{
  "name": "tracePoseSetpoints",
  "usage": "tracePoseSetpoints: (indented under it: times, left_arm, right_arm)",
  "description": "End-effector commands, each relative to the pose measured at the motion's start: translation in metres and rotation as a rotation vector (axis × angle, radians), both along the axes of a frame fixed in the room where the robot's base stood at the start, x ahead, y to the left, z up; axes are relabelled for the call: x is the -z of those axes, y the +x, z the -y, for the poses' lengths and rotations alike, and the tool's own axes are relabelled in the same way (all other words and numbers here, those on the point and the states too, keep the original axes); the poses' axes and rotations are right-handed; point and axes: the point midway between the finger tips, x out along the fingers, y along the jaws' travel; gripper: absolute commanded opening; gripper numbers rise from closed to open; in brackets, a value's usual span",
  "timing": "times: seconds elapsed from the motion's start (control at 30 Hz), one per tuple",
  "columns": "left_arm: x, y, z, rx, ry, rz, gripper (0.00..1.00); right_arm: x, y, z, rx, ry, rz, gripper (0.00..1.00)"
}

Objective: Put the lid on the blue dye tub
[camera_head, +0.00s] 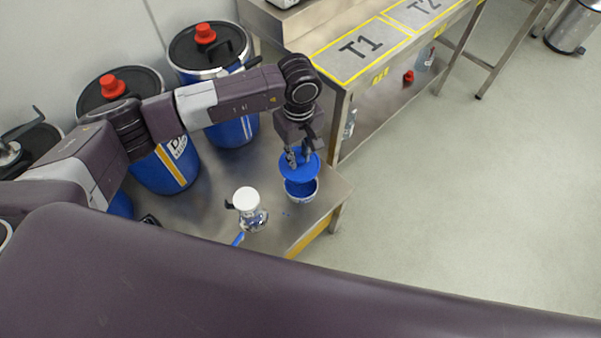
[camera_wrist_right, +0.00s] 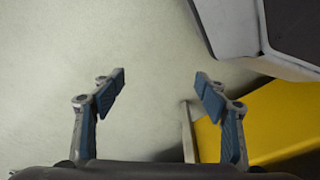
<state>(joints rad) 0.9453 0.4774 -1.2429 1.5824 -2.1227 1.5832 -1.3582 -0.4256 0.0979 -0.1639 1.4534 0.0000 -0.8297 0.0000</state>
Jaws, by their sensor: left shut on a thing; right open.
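The blue dye tub (camera_head: 301,191) stands near the right corner of the steel table in the head view. Its open top shows blue inside. My left gripper (camera_head: 299,160) is shut on the round blue lid (camera_head: 299,168). The lid hangs over the tub's far side and looks slightly tilted. Part of the tub's mouth shows below it, and I cannot tell whether lid and rim touch. My right gripper (camera_wrist_right: 160,85) is open and empty in the right wrist view, with pale floor behind it.
A clear vessel with a white cap (camera_head: 246,200) stands left of the tub on the steel table (camera_head: 200,212). Blue drums (camera_head: 165,168) with red caps stand behind. A bench marked T1 (camera_head: 360,45) is at the back right. The floor on the right is clear.

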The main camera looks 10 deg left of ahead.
Motion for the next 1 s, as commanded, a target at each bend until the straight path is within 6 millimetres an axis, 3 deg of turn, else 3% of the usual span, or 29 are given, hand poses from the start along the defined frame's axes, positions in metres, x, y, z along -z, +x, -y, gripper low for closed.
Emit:
tracePoseSetpoints:
  times: [0.03,0.13,0.47,1.0]
  left_arm:
    - [0.019,0.001,0.001,-0.016,0.000,0.000,0.00]
    - [0.032,0.002,0.003,-0.037,-0.001,0.001,0.00]
    - [0.045,0.002,0.004,-0.049,0.000,0.002,0.00]
    - [0.073,0.002,0.004,-0.048,-0.001,0.001,0.00]
  right_arm:
    - [0.009,0.003,0.000,0.000,0.000,0.005,0.67]
    - [0.009,0.006,-0.001,0.001,0.000,0.006,0.67]
    - [-0.004,0.015,-0.002,0.003,0.002,0.016,0.67]
    - [-0.052,0.036,-0.005,0.008,0.005,0.044,0.67]
